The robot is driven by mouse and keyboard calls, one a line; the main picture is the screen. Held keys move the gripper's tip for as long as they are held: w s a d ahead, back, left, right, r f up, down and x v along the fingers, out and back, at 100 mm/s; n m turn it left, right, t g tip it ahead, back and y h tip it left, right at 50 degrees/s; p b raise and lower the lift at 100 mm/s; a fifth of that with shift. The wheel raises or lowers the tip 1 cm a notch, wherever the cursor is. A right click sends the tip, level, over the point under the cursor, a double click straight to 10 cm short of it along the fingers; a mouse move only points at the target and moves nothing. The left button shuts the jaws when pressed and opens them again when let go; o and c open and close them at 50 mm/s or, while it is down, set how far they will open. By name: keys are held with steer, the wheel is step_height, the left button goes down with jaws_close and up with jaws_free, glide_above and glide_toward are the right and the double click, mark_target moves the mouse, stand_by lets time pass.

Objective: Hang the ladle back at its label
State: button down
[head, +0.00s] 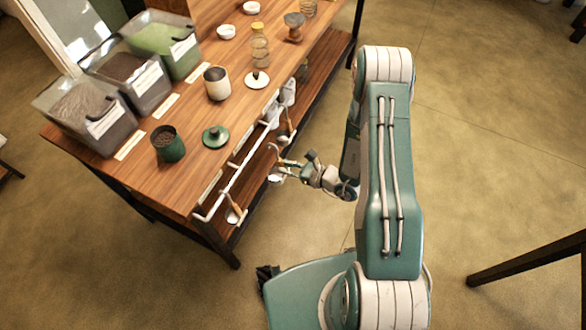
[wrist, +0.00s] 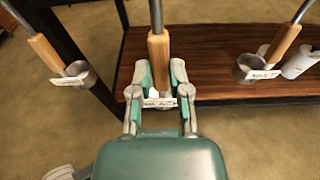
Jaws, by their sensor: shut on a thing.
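My gripper (head: 290,172) is beside the table's front edge in the head view. In the wrist view my gripper (wrist: 162,78) is shut on a ladle (wrist: 159,50), around the lower part of its wooden handle. The ladle is upright, its metal stem running up out of the picture. A white rail (head: 238,172) runs along the table front. Whether the held ladle touches the rail, I cannot tell. The rail's labels are too small to read.
Other ladles hang left (wrist: 78,74) and right (wrist: 254,68) of the held one. The wooden table (head: 195,178) carries open bins (head: 92,115), a dark green cup (head: 168,146) and jars. A lower shelf (wrist: 215,82) lies behind the ladles.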

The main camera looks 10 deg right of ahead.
steer(key=shift+f+x, duration=0.25)
steer(key=shift+x, duration=0.8)
steer(key=shift+f+x, duration=0.2)
steer(key=shift+x, duration=0.85)
steer(key=shift+f+x, duration=0.25)
steer(key=shift+x, duration=0.8)
steer(key=shift+s+d, duration=0.1)
steer(key=c, duration=0.5)
jaws_free()
